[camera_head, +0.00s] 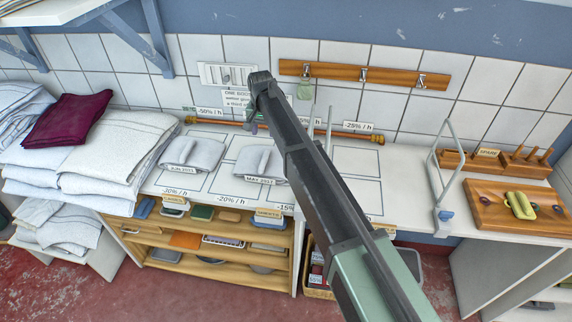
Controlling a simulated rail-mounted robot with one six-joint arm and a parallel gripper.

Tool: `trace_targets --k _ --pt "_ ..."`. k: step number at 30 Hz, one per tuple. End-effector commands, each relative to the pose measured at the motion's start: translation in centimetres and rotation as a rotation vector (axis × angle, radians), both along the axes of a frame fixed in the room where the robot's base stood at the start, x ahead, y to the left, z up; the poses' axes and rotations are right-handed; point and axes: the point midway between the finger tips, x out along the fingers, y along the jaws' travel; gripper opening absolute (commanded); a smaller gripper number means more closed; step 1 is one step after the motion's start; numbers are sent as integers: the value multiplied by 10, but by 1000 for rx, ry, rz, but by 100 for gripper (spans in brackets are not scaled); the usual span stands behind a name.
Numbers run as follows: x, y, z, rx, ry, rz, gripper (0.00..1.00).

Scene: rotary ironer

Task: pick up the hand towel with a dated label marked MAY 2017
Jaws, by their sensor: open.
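The hand towel marked MAY 2017 (250,160) is a folded pale grey towel lying flat on the white worktop, with its small label (259,181) at its front edge. The label print is small but seems to read MAY 2017. A similar folded towel (192,152) lies to its left, with a label that seems to read JUN 2021. My gripper (250,123) is open and empty, partly hidden behind my arm. It shows above and behind the MAY 2017 towel in the picture, apart from it. My dark arm passes just right of that towel and covers part of the worktop.
White towel stacks (115,150) with a dark red cloth (68,118) stand at the left. A wooden bar (215,125) runs along the back of the worktop. A metal frame (440,175) and a wooden board (490,210) are at the right. Shelves (150,235) sit below.

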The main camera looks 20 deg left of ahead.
Motion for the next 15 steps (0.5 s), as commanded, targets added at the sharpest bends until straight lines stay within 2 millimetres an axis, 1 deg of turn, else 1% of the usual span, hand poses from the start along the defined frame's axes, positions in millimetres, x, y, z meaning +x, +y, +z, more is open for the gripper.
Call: trace_targets --k 5,8,12,15 --pt "0 1 -3 0 0 -3 51" --pt "0 0 -19 0 0 -3 51" --pt "1 0 -51 0 0 -3 51" --pt "1 0 -61 0 0 -3 51"
